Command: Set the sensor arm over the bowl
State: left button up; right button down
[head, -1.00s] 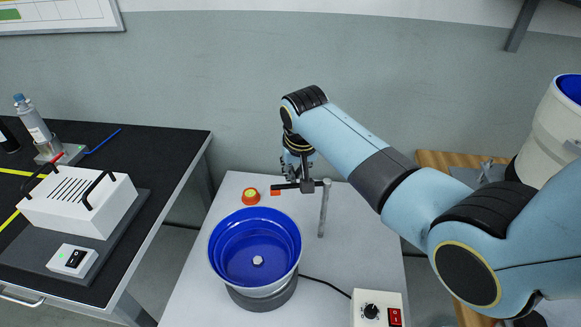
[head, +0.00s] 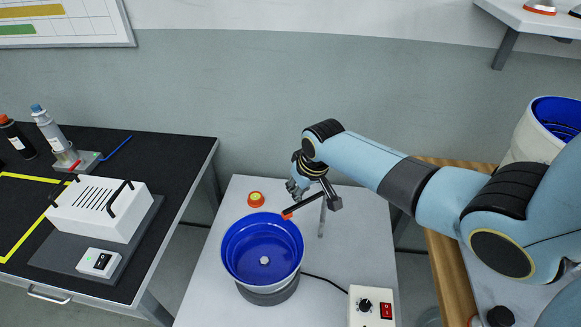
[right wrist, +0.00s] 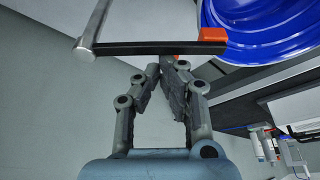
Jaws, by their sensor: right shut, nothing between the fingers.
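The sensor arm (head: 307,202) is a dark bar on an upright grey post, with an orange tip (head: 287,214). It points left and forward, and its tip is at the back right rim of the blue bowl (head: 263,240) in the head view. In the right wrist view the bar (right wrist: 150,47) crosses above the fingers, and its orange tip overlaps the bowl's edge (right wrist: 255,55). My right gripper (right wrist: 168,64) is shut and empty beside the bar's back side; I cannot tell whether it touches. In the head view it (head: 296,188) is partly hidden. My left gripper is not in view.
The bowl stands on a grey base on a light table (head: 215,290). A red-orange and yellow knob (head: 256,199) is behind it, and a control box (head: 371,307) with a red switch is at the front right. A black bench with a white box (head: 97,208) is at left.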

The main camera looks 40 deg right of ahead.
jog(key=shift+s+a+p, duration=0.2)
jog(key=shift+s+p, duration=0.1)
dwell(0.5)
jog(key=v, duration=1.2)
